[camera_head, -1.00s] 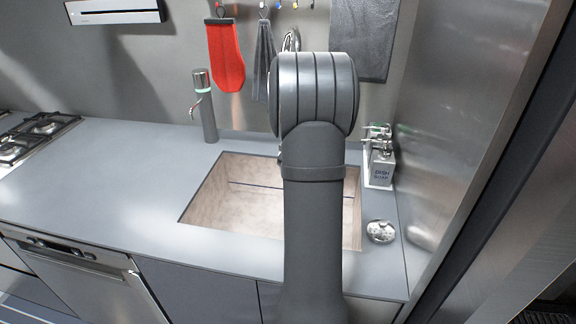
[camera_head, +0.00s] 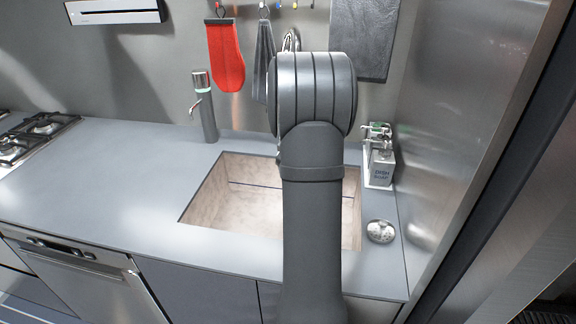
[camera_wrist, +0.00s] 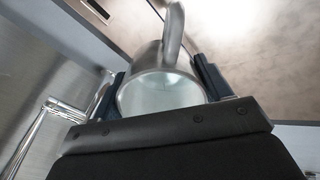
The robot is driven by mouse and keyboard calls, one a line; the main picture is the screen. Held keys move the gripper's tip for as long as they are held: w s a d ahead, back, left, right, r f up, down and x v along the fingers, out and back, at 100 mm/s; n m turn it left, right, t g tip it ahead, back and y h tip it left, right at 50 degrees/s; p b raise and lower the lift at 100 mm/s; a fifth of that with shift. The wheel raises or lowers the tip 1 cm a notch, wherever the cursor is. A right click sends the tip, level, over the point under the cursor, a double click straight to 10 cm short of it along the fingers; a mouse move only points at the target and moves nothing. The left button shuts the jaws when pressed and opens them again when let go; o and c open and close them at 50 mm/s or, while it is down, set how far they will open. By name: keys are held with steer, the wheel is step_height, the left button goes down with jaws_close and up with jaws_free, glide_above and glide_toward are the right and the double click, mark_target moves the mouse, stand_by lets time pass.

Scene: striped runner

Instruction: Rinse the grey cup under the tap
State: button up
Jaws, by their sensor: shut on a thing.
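The grey cup (camera_wrist: 140,70) shows in the wrist view between the two fingers of my gripper (camera_wrist: 160,82), which is shut on it. A wide, pale round end of the cup faces the wrist camera, and a curved handle points up in that picture. In the head view my own arm hides the gripper and the cup. The tap (camera_head: 207,115) stands upright behind the sink's back left corner, with a short spout. The sink (camera_head: 225,195) is a beige rectangular basin, partly covered by my arm. I cannot tell whether water runs.
A dish soap dispenser set (camera_head: 381,165) stands right of the sink. A round metal strainer (camera_head: 380,231) lies near the front right corner. A red mitt (camera_head: 226,55) and a dark cloth (camera_head: 264,60) hang behind. The counter (camera_head: 110,180) left of the sink is clear.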

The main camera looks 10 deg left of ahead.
steer(key=shift+d, duration=0.2)
steer(key=shift+s+a, duration=0.1)
steer(key=shift+a, duration=0.5)
steer(key=shift+s, duration=0.1)
steer(key=s+d, duration=0.2)
steer(key=s, duration=0.5)
steer(key=shift+s, duration=0.3)
stand_by(1.3)
steer(key=s+d+r, duration=0.1)
steer(key=s+r, duration=0.3)
steer(key=shift+s, duration=0.4)
